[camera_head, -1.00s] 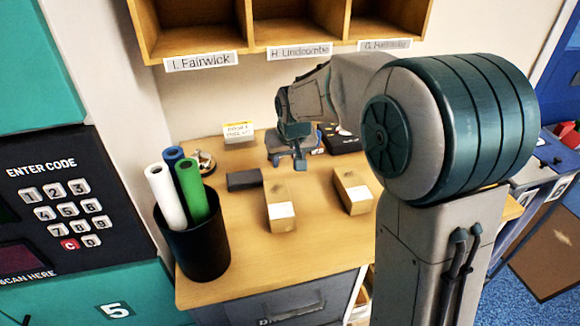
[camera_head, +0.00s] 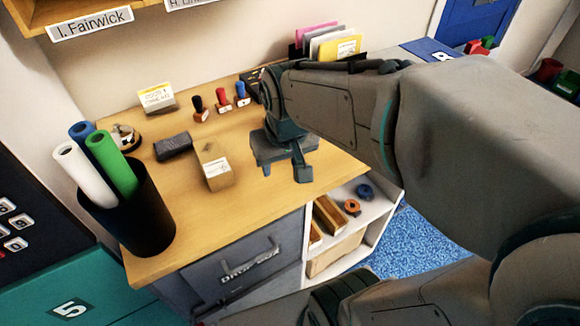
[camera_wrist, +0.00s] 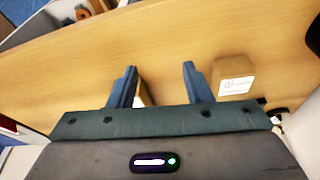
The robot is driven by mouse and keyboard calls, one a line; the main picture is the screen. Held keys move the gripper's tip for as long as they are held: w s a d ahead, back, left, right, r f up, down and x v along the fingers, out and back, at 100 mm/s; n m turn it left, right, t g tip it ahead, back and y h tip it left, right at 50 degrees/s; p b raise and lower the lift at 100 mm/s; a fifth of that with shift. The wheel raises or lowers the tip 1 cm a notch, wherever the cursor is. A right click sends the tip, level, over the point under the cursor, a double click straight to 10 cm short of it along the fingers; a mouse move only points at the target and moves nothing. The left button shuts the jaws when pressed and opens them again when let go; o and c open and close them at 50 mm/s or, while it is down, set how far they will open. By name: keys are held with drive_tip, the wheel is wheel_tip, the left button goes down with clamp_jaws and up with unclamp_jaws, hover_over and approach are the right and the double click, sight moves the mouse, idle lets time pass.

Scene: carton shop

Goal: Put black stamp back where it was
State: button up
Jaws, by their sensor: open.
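A black stamp (camera_head: 198,110) stands upright on the wooden desk (camera_head: 120,264), towards the back. A red stamp (camera_head: 222,103) and a blue stamp (camera_head: 242,96) stand to its right, in a slanting row. My gripper (camera_head: 285,170) is over the right front part of the desk, apart from the stamps. In the wrist view my gripper (camera_wrist: 160,70) shows two spread fingers with nothing held between them. A brown piece with a white patch (camera_wrist: 143,95) shows beside the left finger, mostly hidden. The stamps cannot be made out in the wrist view.
A small carton (camera_head: 210,152) and a dark block (camera_head: 173,146) lie on the desk; a carton (camera_wrist: 233,70) shows in the wrist view. A black bin of rolls (camera_head: 140,215) stands at left front. A card sign (camera_head: 157,98) and a file holder (camera_head: 333,45) stand at the back.

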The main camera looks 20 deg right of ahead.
drive_tip(key=shift+m, duration=0.3)
drive_tip(key=s, duration=0.1)
drive_tip(key=s+d, duration=0.1)
drive_tip(key=s, duration=0.1)
drive_tip(key=s+f, duration=0.1)
drive_tip(key=s, duration=0.1)
drive_tip(key=shift+d+f, duration=0.1)
drive_tip(key=shift+d, duration=0.05)
